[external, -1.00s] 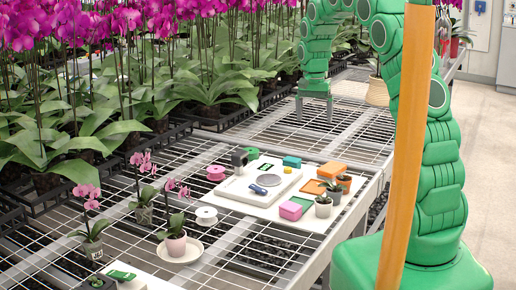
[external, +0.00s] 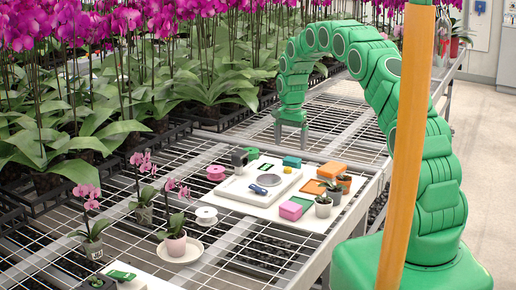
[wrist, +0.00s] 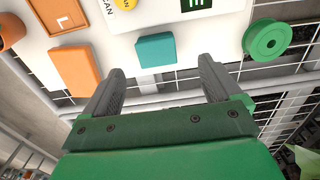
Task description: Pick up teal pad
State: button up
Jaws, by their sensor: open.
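The teal pad (external: 292,161) is a small block lying at the back edge of the white board (external: 262,213). In the wrist view the teal pad (wrist: 156,50) shows beyond my fingertips, between their lines and nearer the left finger. My gripper (external: 290,136) is above the wire bench just behind the board, pointing down. In the wrist view my gripper (wrist: 162,68) is open, with nothing between its two grey fingers. The fingers look apart from the pad.
An orange block (wrist: 73,68) lies left of the pad in the wrist view, and a green spool (wrist: 267,39) lies to the right. A pink block (external: 290,210), a pink spool (external: 215,172) and potted orchids (external: 175,243) stand nearer the camera. The bench behind the board is clear.

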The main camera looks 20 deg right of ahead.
aim_at(291, 160)
jog(key=shift+s+d+f, duration=0.1)
jog(key=shift+s+f, duration=0.05)
jog(key=shift+f, duration=1.75)
jog(key=shift+s+f, duration=0.15)
jog(key=shift+f, duration=1.75)
jog(key=c, duration=1)
jog(key=shift+r, duration=0.15)
jog(key=shift+c, duration=0.2)
jog(key=shift+r, duration=0.3)
notch_tip(291, 160, up, 2)
jog(key=s+d+r, duration=0.1)
jog(key=s+r, duration=0.9)
jog(key=s, duration=0.4)
